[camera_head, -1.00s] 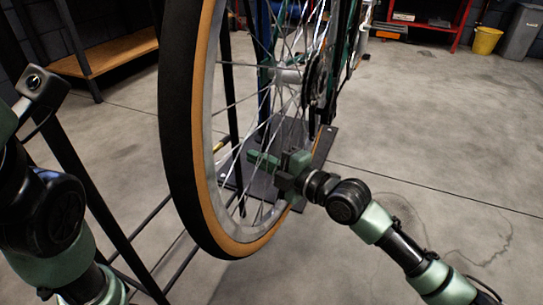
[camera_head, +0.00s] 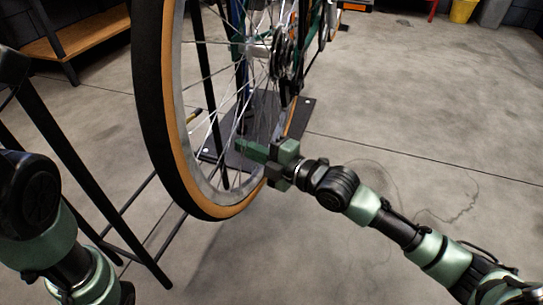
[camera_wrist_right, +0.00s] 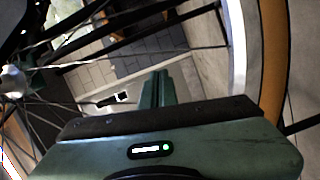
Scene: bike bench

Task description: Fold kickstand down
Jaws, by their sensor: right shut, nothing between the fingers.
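The bike's large wheel (camera_head: 152,110), with a black tyre and tan sidewall, stands upright in the head view. My right gripper (camera_head: 246,149) is shut and empty, at the lower right part of this wheel, overlapping its spokes and rim in the picture. In the right wrist view, its closed green fingers (camera_wrist_right: 156,90) point ahead between spokes, with the rim at the right. A short dark rod with a pale tip (camera_wrist_right: 112,98) lies left of the fingers; I cannot tell whether it is the kickstand. The kickstand is not clearly visible in the head view. My left gripper is out of view.
A dark base plate (camera_head: 294,112) lies on the floor behind the wheel. Black frame bars (camera_head: 75,165) stand to the left. A wooden-topped bench (camera_head: 85,38) is at the back left. A yellow bucket (camera_head: 463,10) is at the far right. The right floor is open.

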